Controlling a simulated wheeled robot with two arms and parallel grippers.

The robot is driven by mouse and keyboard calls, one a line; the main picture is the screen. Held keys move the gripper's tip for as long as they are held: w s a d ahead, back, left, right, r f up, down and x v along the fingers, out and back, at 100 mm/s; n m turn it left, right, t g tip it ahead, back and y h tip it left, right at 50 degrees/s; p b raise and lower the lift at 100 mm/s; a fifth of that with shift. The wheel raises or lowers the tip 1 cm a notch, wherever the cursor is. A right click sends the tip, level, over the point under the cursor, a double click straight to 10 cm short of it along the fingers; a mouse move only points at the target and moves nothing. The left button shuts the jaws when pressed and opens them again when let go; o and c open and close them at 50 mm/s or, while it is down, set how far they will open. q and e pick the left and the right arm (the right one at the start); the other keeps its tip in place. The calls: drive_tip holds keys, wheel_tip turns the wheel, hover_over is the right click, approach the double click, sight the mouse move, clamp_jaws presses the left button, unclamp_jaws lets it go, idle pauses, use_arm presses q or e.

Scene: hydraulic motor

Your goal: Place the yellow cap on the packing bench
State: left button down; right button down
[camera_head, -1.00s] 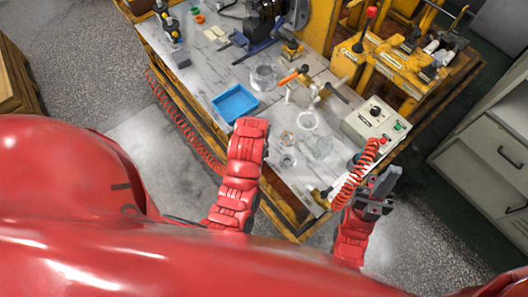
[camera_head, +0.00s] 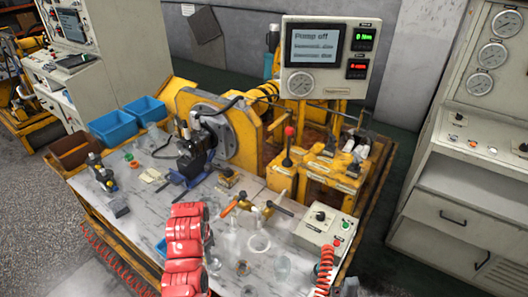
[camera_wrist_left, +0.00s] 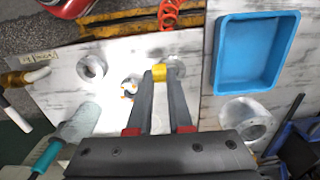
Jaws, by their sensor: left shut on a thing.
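The small yellow cap (camera_wrist_left: 159,72) is between the fingertips of my left gripper (camera_wrist_left: 160,80) in the left wrist view, and the gripper is shut on it. The cap is over the pale marble-like top of the workbench (camera_wrist_left: 190,45); I cannot tell how high. In the head view my left arm hides its gripper and the cap over the front part of the workbench (camera_head: 150,215). I cannot tell whether this is the packing bench. A dark piece at the head view's bottom edge may be my right gripper (camera_head: 351,287); its jaws cannot be made out.
A blue tray (camera_wrist_left: 257,50) and a metal ring (camera_wrist_left: 243,122) lie to the right in the left wrist view. In the head view a control box (camera_head: 322,232) and red coiled cable (camera_head: 325,265) stand at front right. Yellow machinery (camera_head: 250,130) fills the back.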

use_arm(q)
drive_tip(key=w+a+r+n+b, duration=0.2)
drive_tip(key=w+a+r+n, duration=0.1)
drive_tip(key=w+r, duration=0.9)
drive_tip(key=s+d+r+n+b, duration=0.1)
drive_tip(key=s+d+r+n, duration=0.1)
drive_tip(key=r, duration=0.3)
drive_tip(key=s+d+r+n+b, duration=0.1)
drive_tip(key=d+r+n, duration=0.1)
drive_tip(key=r, duration=0.4)
drive_tip(key=shift+s+d, duration=0.35)
drive_tip(key=shift+d, duration=0.3)
drive_tip(key=shift+d+r, duration=0.1)
drive_tip(key=shift+r, duration=0.1)
drive_tip(key=shift+w+f, duration=0.1)
